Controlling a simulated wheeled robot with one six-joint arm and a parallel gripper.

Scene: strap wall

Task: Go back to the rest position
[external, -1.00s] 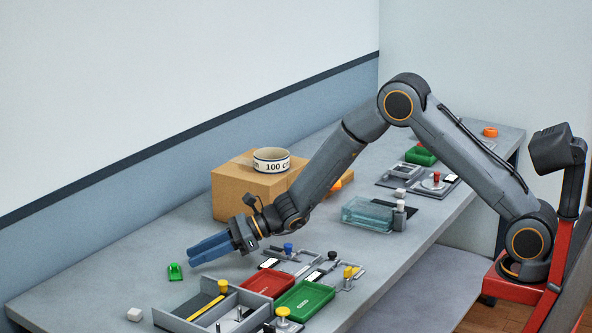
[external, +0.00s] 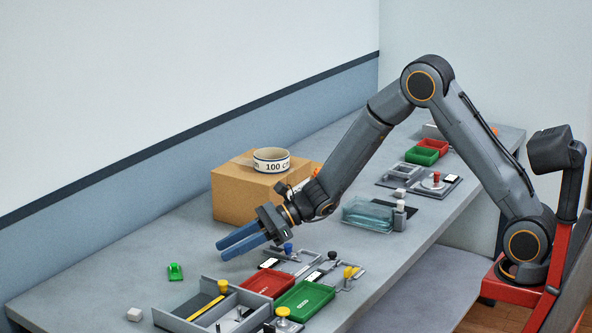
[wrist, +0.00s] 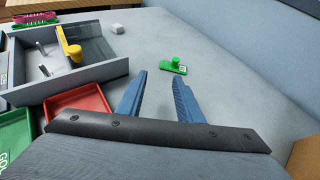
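My gripper (external: 238,241) is above the table (external: 120,262), in front of the cardboard box and left of the fixtures. In the wrist view my gripper (wrist: 157,85) shows two blue fingers spread apart with nothing between them. A small green piece with a knob (external: 175,271) lies on the table beyond the fingertips. It also shows in the wrist view (wrist: 174,66), a little past the fingers and apart from them.
A cardboard box (external: 235,195) carries a strap roll (external: 271,154) marked 100 cm. A grey divided tray (external: 237,293), a red tray (external: 268,284) and a green tray (external: 305,300) stand at the front. A white block (external: 134,314) lies left. A clear container (external: 367,215) stands right.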

